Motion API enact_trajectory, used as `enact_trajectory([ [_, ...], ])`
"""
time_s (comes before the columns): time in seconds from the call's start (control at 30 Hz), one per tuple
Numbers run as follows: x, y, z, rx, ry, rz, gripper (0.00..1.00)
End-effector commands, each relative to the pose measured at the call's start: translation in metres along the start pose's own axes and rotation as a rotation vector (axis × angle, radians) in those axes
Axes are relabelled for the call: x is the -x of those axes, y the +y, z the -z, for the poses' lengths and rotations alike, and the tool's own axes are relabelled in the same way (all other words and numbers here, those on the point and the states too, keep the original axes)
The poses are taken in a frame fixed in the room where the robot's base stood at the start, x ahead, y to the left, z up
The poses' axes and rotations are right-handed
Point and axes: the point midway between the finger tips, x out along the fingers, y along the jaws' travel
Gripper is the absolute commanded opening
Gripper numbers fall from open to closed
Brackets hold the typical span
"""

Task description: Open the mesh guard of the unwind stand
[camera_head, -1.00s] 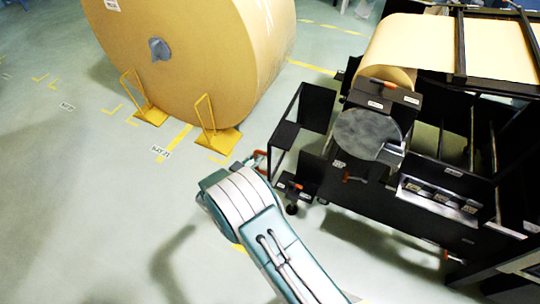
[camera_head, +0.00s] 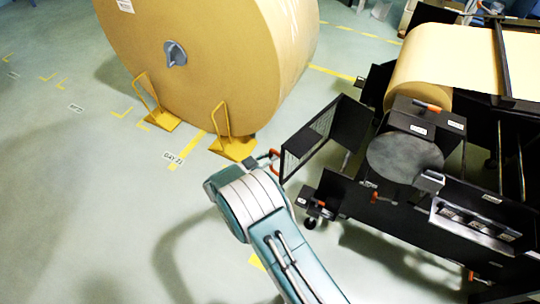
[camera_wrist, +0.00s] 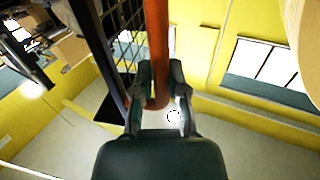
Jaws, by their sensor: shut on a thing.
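The mesh guard (camera_head: 308,146) of the unwind stand stands swung out from the stand's black frame in the head view, angled toward the lower left. Its orange handle (camera_head: 276,163) is at its outer edge. My gripper (camera_head: 268,160) is at that handle, partly hidden by my arm. In the wrist view, my gripper (camera_wrist: 157,92) is shut on the orange handle (camera_wrist: 157,45), and the guard's black mesh (camera_wrist: 122,30) runs just to the left. The unwind stand (camera_head: 400,200) shows a round grey disc (camera_head: 405,158) at its end.
A large kraft roll (camera_head: 215,60) stands at the upper left, with yellow chocks (camera_head: 235,148) at its base near my gripper. A paper web (camera_head: 455,60) runs over the stand. The floor (camera_head: 80,200) at the left is clear.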

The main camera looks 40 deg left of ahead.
Motion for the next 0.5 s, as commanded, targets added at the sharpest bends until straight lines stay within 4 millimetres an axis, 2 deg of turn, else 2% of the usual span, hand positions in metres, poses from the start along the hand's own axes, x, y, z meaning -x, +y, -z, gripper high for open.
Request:
enact_trajectory([
  [0.2,-0.0014,-0.0002,-0.0010,0.002,0.000,-0.004,0.00],
  [0.23,-0.0014,-0.0003,-0.0011,0.002,0.000,-0.004,0.32],
  [0.27,-0.0015,-0.0005,-0.0012,0.002,0.000,-0.004,0.45],
  [0.3,-0.0014,-0.0006,-0.0012,0.002,0.000,-0.004,0.54],
  [0.5,-0.0007,-0.0014,-0.0013,0.002,0.001,-0.003,0.54],
])
